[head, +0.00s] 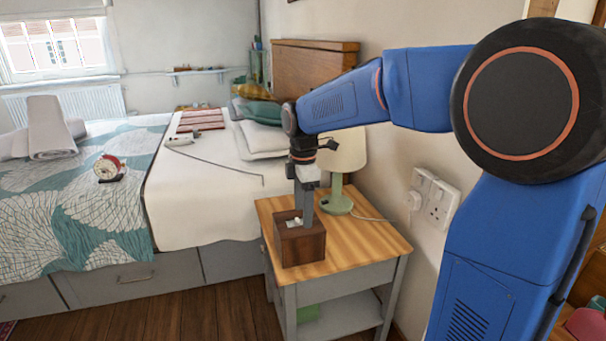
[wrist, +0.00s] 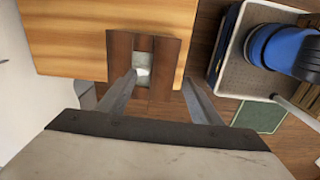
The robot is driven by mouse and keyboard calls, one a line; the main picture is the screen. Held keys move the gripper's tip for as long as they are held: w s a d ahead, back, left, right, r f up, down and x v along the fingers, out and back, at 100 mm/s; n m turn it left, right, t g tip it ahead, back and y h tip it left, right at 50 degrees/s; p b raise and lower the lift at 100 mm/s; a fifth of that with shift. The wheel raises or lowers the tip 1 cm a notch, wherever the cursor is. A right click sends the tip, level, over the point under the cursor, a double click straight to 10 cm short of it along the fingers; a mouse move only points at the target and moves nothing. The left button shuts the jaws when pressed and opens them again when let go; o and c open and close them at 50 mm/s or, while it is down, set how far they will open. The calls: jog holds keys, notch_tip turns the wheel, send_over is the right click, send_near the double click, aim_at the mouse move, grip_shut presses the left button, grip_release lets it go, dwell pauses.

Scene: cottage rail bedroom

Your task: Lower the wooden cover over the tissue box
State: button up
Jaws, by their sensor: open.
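The dark wooden cover (head: 301,247) sits upright near the front edge of the nightstand top. White tissue (head: 294,223) shows in its top opening; the body of the tissue box is hidden inside. My gripper (head: 306,215) points down over the cover from above. In the wrist view the cover (wrist: 170,60) lies between and just beyond the fingertips of my open gripper (wrist: 158,79), with the tissue (wrist: 143,72) in its middle. I see no finger clamped on it, but cannot tell whether one touches it.
The nightstand (head: 365,240) also holds a pale lamp (head: 345,160) with a green base, close behind my gripper, its cord trailing right. The bed (head: 195,205) stands to the left, the wall with sockets (head: 433,200) to the right. Bare tabletop lies right of the cover.

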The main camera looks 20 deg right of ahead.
notch_tip(320, 180, up, 14)
jog(key=shift+r, duration=0.25)
dwell(0.7)
jog(key=s+d+f+m+t, duration=0.1)
jog(key=s+d+f+m, duration=0.1)
jog(key=s+f+m, duration=0.3)
jog(key=s+d+f+m+t, duration=0.2)
jog(key=s+f+m, duration=0.4)
jog(key=s, duration=0.8)
jog(key=s+d+f+m+t, duration=0.1)
jog(key=s+d+f+m, duration=0.2)
jog(key=s, duration=0.7)
notch_tip(320, 180, down, 3)
jog(key=m, duration=0.3)
jog(key=shift+r+m+t, duration=0.2)
jog(key=shift+m+t, duration=0.1)
jog(key=shift+t, duration=0.1)
jog(key=shift+w, duration=0.1)
